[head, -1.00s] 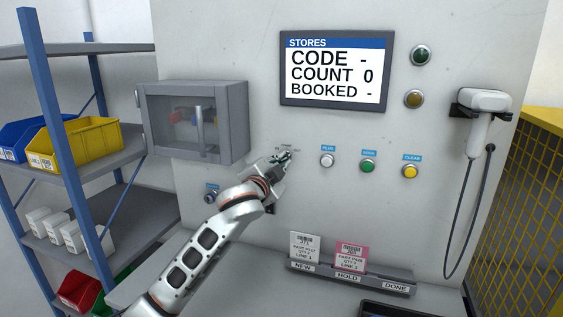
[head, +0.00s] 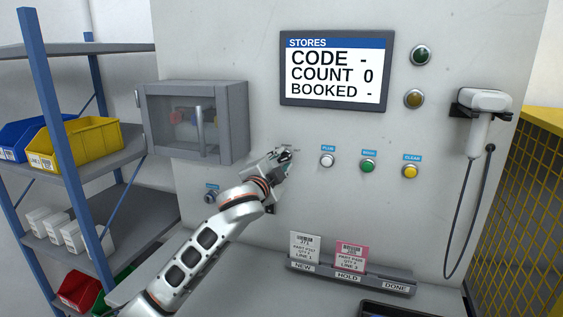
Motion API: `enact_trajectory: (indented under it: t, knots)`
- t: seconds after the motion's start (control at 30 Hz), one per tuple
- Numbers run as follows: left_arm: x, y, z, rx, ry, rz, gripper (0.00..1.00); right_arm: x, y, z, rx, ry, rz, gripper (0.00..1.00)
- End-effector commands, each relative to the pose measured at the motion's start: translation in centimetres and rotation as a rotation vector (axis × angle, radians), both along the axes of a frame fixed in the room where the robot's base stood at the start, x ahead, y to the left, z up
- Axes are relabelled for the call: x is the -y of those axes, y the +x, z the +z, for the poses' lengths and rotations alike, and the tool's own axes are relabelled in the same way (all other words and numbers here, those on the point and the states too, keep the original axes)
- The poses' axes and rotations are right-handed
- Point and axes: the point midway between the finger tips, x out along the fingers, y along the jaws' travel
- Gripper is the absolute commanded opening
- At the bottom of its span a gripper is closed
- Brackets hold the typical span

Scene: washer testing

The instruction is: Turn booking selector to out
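My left gripper (head: 284,156) is at the grey panel, left of the white button (head: 327,160). It covers the spot where the booking selector's small label shows only in part, so the selector itself is hidden behind the fingers. I cannot tell whether the fingers touch or hold the knob, or which way it points. The screen (head: 335,70) reads STORES, CODE -, COUNT 0, BOOKED -. My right gripper is not in view.
A green button (head: 368,166) and a yellow button (head: 410,171) sit further right. A grey cabinet (head: 194,121) is left of my gripper. A scanner (head: 481,117) hangs at right. A card rack (head: 352,279) stands below.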

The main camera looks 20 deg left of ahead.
Motion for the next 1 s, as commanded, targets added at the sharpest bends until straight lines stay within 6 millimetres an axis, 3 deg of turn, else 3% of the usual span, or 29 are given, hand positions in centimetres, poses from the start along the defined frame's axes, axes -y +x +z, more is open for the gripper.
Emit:
enact_trajectory:
  t: [0.37, 0.8, 1.0]
  knots:
    - [0.0, -1.0, 0.0, 0.001, -0.002, 0.0, 0.26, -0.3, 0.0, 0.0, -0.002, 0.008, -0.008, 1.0]
    - [-0.3, -8.9, 0.0, 0.001, -0.001, 0.0, 0.26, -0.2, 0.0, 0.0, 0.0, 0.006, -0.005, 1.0]
    - [-0.4, -11.3, 0.0, 0.0, -0.001, -0.001, 0.26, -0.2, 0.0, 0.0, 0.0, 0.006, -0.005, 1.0]
